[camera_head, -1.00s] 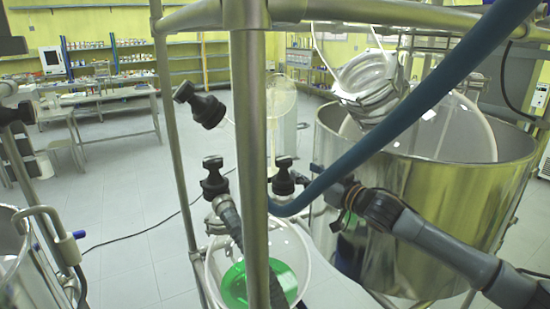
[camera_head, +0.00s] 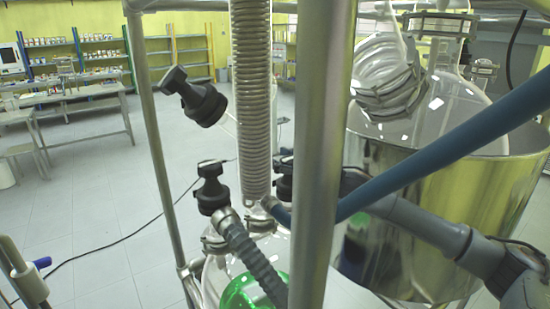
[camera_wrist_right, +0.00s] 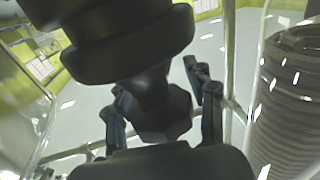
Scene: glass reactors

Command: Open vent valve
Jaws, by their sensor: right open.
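Several black valve knobs sit above a glass vessel (camera_head: 212,272) holding green liquid (camera_head: 250,291). One is tilted at upper left (camera_head: 193,96), one is upright below it (camera_head: 211,187), and one (camera_head: 283,178) is partly hidden by the metal post. Which is the vent valve I cannot tell. My right gripper (camera_head: 350,182) comes from the right, its fingers largely hidden behind the post. In the right wrist view, a large black knob (camera_wrist_right: 125,40) fills the upper middle. The open fingers (camera_wrist_right: 160,122) stand on either side of its lower part; contact is unclear. My left gripper is out of view.
A vertical metal post (camera_head: 322,150) and a blue hose (camera_head: 440,155) cross in front of my right arm. A coiled glass condenser (camera_head: 252,100) hangs beside the valves. A large steel vessel (camera_head: 500,195) stands at right. Open floor (camera_head: 100,215) lies at left.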

